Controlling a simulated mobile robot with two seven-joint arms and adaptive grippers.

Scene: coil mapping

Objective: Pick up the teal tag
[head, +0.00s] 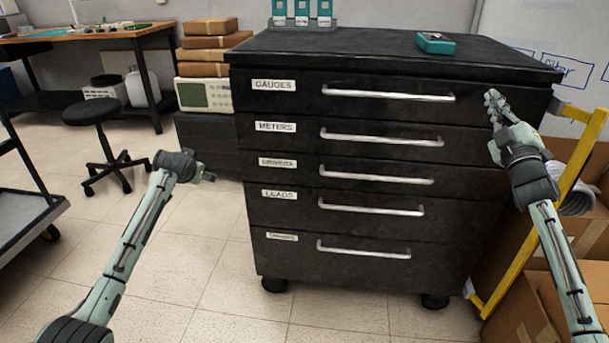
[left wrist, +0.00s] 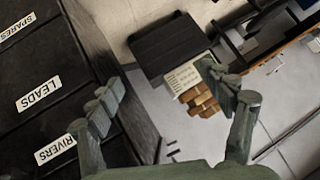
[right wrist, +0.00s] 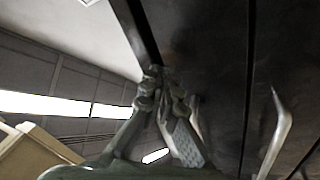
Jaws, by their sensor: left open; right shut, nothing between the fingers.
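I cannot make out a teal tag in any view. A teal box-shaped item (head: 436,42) with a dark patch on top lies on the black drawer cabinet (head: 350,58); I cannot tell what it is. Several teal-and-white items (head: 302,12) stand in a rack at the cabinet's back edge. My right gripper (head: 493,98) is shut and empty near the upper right of the cabinet front; its closed fingers show in the right wrist view (right wrist: 165,85). My left gripper (head: 205,174) is open and empty, left of the cabinet; its spread fingers show in the left wrist view (left wrist: 165,95).
The cabinet's labelled drawers with silver handles (head: 388,94) look shut. A yellow frame (head: 580,155) and cardboard boxes (head: 540,305) crowd the right side. A black stool (head: 92,112), a workbench (head: 90,37) and a cart (head: 28,210) stand left. Floor between them is clear.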

